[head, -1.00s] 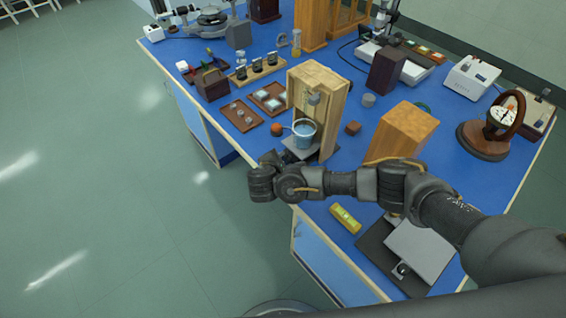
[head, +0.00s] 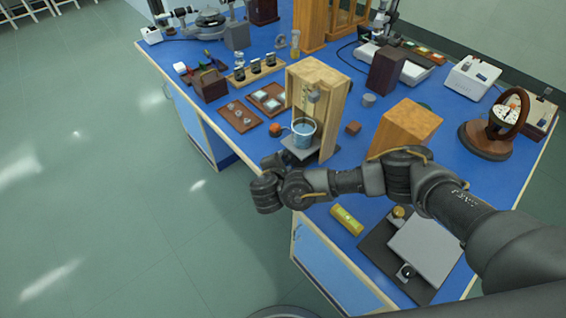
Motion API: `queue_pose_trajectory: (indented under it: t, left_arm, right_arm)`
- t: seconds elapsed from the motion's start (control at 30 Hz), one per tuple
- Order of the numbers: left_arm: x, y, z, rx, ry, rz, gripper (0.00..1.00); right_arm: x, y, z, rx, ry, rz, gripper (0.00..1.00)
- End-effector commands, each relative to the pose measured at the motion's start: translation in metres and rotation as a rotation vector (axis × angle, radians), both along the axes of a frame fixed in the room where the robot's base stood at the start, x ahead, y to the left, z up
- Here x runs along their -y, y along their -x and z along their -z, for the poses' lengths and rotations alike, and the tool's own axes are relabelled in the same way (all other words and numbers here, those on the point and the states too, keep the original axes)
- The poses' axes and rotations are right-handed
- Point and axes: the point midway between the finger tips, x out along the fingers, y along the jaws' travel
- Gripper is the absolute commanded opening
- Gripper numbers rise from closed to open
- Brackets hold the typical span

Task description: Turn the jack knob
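A wooden stand (head: 325,110) holds a blue beaker (head: 302,131) on a small grey jack platform (head: 301,151). A round orange-brown knob-like piece (head: 274,130) shows just left of the beaker; I cannot tell whether it is joined to the jack. The jack's lower part is hidden behind my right arm's end. My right gripper (head: 273,160) is at the table's front edge, in front of and below the platform. Its fingers are small and dark, mostly hidden by the wrist, so their opening and any contact cannot be told. My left gripper is not in view.
Left of the stand lie trays of small parts (head: 240,116) and a wooden box (head: 210,84). A wooden block (head: 405,127) stands to the right. Open floor lies left.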

Motion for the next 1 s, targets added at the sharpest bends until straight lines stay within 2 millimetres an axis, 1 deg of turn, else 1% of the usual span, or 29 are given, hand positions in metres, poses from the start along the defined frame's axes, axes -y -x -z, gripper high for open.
queue_pose_trajectory:
  t: [0.03, 0.07, 0.37, 0.47, 0.53, 0.7, 0.77, 0.87, 1.0]
  left_arm:
    - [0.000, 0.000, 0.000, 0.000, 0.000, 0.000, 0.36]
    - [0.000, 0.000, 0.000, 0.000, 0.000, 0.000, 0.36]
    - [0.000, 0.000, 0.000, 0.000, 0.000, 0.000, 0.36]
    - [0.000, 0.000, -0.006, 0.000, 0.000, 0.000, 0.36]
    - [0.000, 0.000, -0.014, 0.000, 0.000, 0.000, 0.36]
    - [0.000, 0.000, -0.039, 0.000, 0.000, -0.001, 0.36]
    - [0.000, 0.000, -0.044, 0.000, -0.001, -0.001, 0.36]
    - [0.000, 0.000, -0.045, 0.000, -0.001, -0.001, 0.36]
    - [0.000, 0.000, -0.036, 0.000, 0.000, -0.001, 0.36]
  right_arm:
    - [0.000, 0.000, 0.000, 0.000, 0.000, 0.000, 0.50]
    - [0.000, 0.000, 0.000, 0.000, 0.001, 0.000, 0.54]
    - [0.000, 0.001, 0.001, -0.004, 0.003, -0.001, 0.54]
    - [0.000, 0.001, 0.000, -0.020, 0.014, -0.001, 0.54]
    - [0.000, 0.001, -0.002, -0.047, 0.031, 0.001, 0.54]
    - [-0.001, 0.001, -0.006, -0.177, 0.122, 0.004, 0.54]
    - [-0.002, 0.000, -0.005, -0.236, 0.162, 0.004, 0.54]
    - [-0.004, -0.002, -0.003, -0.332, 0.232, 0.004, 0.54]
    - [-0.005, -0.005, 0.000, -0.470, 0.332, 0.003, 0.54]
